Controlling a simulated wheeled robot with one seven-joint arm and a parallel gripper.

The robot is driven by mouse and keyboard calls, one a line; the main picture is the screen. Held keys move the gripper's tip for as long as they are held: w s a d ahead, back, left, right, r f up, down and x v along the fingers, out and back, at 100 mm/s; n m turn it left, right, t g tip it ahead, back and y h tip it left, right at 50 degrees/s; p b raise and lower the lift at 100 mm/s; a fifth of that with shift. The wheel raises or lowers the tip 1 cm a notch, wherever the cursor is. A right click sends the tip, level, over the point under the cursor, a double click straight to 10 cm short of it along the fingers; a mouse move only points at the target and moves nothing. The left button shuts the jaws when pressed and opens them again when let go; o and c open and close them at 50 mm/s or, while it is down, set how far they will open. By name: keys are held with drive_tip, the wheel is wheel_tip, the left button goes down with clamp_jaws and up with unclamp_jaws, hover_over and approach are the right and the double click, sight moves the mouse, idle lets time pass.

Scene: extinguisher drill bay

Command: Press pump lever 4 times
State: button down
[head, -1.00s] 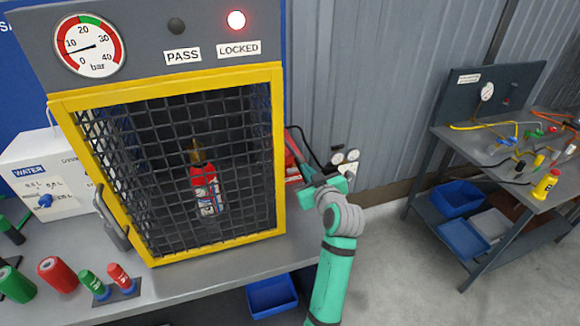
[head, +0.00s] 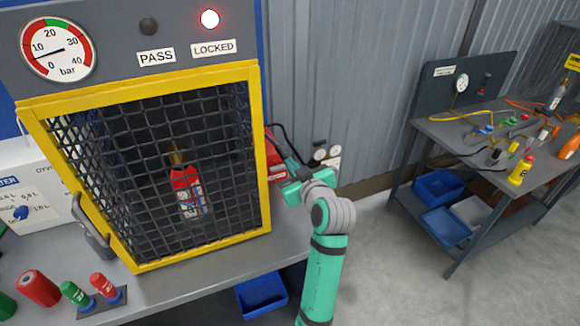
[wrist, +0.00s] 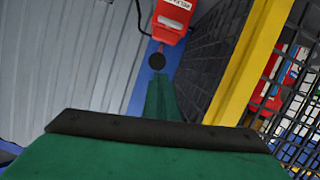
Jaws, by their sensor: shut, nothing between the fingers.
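The red pump unit (head: 274,160) is at the right side of the yellow-framed cage, partly hidden behind the frame and my gripper. In the wrist view its red body (wrist: 171,18) is at the top, with a dark round knob (wrist: 157,61) below it, apparently the pump lever's end. My gripper (head: 291,184) is beside the pump, right of the cage. In the wrist view the green gripper (wrist: 160,92) is shut and empty, its tip just under the knob; I cannot tell whether they touch. The gauge (head: 59,49) needle points between 0 and 10 bar.
The red lamp (head: 210,19) above LOCKED is lit; the PASS lamp (head: 148,26) is dark. A red extinguisher (head: 187,192) stands inside the mesh cage (head: 264,150). A cluttered side bench (head: 445,130) stands at the right, with open floor between.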

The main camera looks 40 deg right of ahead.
drive_tip(key=v, duration=0.7)
drive_tip(key=shift+s+f, duration=0.25)
drive_tip(key=shift+f, duration=0.05)
drive_tip(key=shift+a, duration=0.1)
drive_tip(key=w+d+r+g, duration=0.1)
drive_tip(key=w+r, duration=0.4)
drive_tip(key=r, duration=0.7)
drive_tip(key=shift+w, duration=0.3)
drive_tip(key=shift+d+r, duration=0.1)
drive_tip(key=w+d+f, duration=0.1)
drive_tip(key=w+f, duration=0.1)
drive_tip(key=w+d+f, duration=0.1)
drive_tip(key=w+f, duration=0.1)
drive_tip(key=w, duration=0.1)
drive_tip(key=w+f, duration=0.2)
drive_tip(key=w, duration=0.1)
drive_tip(key=shift+w+d+f, duration=0.1)
drive_tip(key=shift+w+d, duration=0.05)
drive_tip(key=shift+d, duration=0.25)
drive_tip(key=shift+d+f, duration=0.1)
drive_tip(key=shift+f, duration=0.65)
